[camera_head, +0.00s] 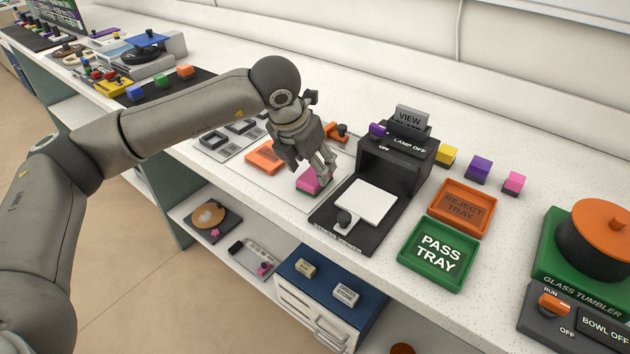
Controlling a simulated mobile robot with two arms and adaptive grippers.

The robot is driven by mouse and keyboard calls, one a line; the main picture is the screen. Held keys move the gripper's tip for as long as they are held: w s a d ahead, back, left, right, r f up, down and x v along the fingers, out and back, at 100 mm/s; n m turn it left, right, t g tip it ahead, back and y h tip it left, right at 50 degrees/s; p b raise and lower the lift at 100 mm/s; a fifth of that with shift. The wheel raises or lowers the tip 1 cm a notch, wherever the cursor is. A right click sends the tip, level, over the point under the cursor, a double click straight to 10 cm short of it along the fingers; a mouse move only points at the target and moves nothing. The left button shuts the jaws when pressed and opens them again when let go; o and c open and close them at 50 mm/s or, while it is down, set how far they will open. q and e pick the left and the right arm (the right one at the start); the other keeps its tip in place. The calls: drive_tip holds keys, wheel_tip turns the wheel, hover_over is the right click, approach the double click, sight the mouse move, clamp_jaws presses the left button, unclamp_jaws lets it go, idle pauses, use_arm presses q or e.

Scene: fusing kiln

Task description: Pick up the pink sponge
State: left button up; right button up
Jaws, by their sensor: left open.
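The pink sponge (309,181) appears to be the pink block with a green lower edge, lying on the pale mat on the counter, left of the black viewer. My left gripper (311,166) is open and points down right over it, with its fingers at the block's far side in the picture. The fingers hide part of the block's top. I cannot tell whether they touch it. My right gripper is not in view.
The black stress viewer (393,170) stands close to the right of the gripper. An orange pad (265,157) lies to the left. The orange reject tray (484,224) and green pass tray (406,255) are further right. A pink cube (514,182) sits behind them.

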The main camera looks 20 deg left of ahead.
sight(314, 175)
use_arm(q)
drive_tip(key=b+x, duration=0.1)
drive_tip(key=x, duration=0.3)
drive_tip(key=shift+w+a+f, duration=0.1)
drive_tip(key=shift+w+f, duration=0.05)
drive_tip(key=shift+c, duration=0.3)
drive_tip(key=c, duration=0.5)
drive_tip(key=shift+r, duration=0.65)
wheel_tip(314, 175, up, 3)
drive_tip(key=shift+f+p, duration=0.15)
drive_tip(key=shift+p, duration=0.5)
drive_tip(key=s+a+r+p, duration=0.1)
drive_tip(key=s+a+r, duration=0.6)
drive_tip(key=a+r, duration=0.2)
drive_tip(key=a, duration=0.2)
drive_tip(key=shift+s+a, duration=0.3)
drive_tip(key=shift+a, duration=0.1)
